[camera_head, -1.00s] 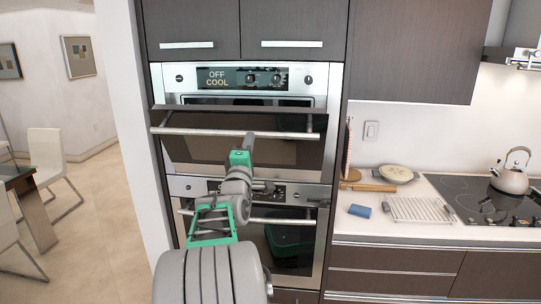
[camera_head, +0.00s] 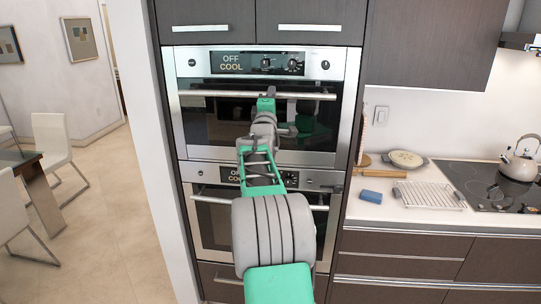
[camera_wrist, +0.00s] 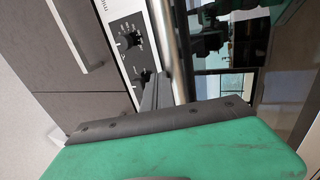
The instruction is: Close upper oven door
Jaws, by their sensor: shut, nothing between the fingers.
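The upper oven door (camera_head: 215,125) has dark glass and a long steel handle (camera_head: 215,93). In the head view it lies flush, or nearly so, against the oven front under the control panel (camera_head: 258,63). My gripper (camera_head: 267,95) is at the middle of the handle, in front of the door. Its fingers are shut and empty, partly hidden by my arm. In the wrist view the handle (camera_wrist: 172,45) and control knobs (camera_wrist: 131,40) show close beyond the green gripper body. I cannot tell whether the fingers touch the door.
The lower oven (camera_head: 215,222) sits directly below, its door shut and partly behind my arm. A counter at right holds a blue sponge (camera_head: 371,197), a wire rack (camera_head: 430,195) and a kettle (camera_head: 519,163) on the cooktop. Open floor (camera_head: 100,235) lies at left.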

